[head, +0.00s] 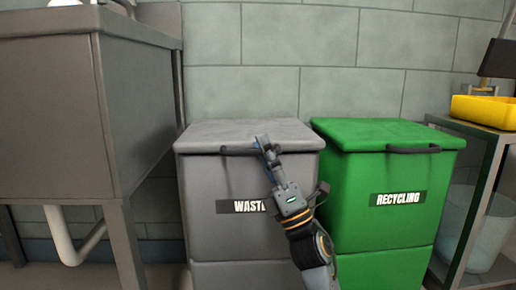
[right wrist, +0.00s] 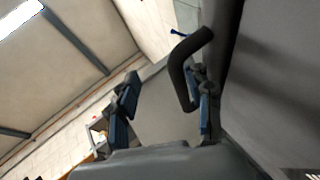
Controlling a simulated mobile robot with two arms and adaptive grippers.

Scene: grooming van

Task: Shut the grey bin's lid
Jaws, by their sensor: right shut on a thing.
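The grey bin (head: 215,210) stands in the middle of the head view with a WASTE label on its front. Its lid (head: 220,133) lies flat on top, and no gap shows under its front edge. A dark bar handle (head: 236,151) runs along the lid's front and shows large in the right wrist view (right wrist: 181,75). My arm hides part of the bin's front and label. My left gripper is not in view.
A green RECYCLING bin (head: 385,235) stands close on the right, its lid down. A grey cabinet or tub on legs (head: 55,110) stands at the left. A shelf unit (head: 480,135) with a yellow tray (head: 485,110) is at the right. A block wall (head: 330,50) is behind.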

